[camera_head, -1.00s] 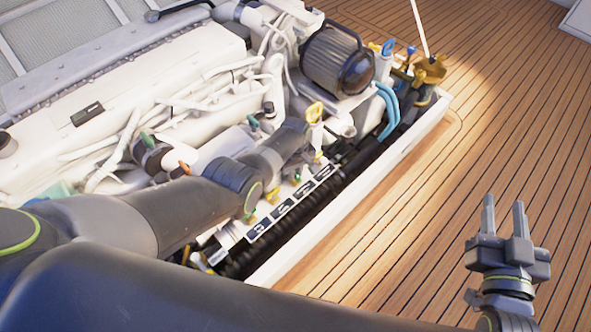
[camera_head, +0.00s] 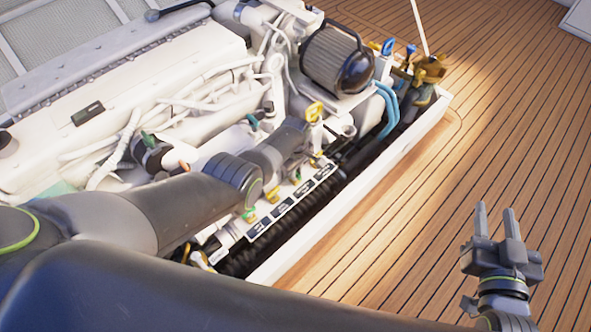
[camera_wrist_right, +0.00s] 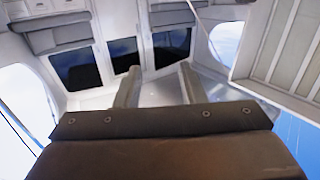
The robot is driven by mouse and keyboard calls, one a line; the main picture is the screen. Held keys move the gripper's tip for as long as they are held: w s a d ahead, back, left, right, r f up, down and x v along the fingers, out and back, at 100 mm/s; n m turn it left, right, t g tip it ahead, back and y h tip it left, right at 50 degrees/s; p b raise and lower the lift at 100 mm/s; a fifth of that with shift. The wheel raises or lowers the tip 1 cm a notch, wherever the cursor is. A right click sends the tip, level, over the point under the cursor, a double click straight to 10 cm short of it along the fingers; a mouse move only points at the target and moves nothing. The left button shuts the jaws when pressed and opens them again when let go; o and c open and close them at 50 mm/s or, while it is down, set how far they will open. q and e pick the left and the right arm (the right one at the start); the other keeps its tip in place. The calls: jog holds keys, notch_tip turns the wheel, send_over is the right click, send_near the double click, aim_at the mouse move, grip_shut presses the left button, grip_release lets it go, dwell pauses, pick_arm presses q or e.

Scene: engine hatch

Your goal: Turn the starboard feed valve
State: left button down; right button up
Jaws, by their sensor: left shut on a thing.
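A row of small feed valves with yellow and green handles (camera_head: 272,195) runs along the engine's near side, above a strip of dark labels (camera_head: 290,206) too small to read. I cannot tell which valve is the starboard one. My left gripper (camera_head: 312,155) is at the far end of this row, shut on a small valve handle that the gripper mostly hides. My left arm covers part of the engine near the row. My right gripper (camera_head: 495,208) is open and empty over the deck at the right; its two spread fingers also show in the right wrist view (camera_wrist_right: 158,85).
The white engine (camera_head: 110,100) fills the left, with hoses and pipes. A dark cylindrical filter (camera_head: 335,60), blue hoses (camera_head: 387,105) and brass fittings (camera_head: 428,70) stand at the far end. A white hatch edge (camera_head: 350,205) borders the opening. The wooden deck (camera_head: 520,120) is clear.

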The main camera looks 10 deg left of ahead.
pick_arm(q)
jog(key=c, duration=1.4)
grip_release()
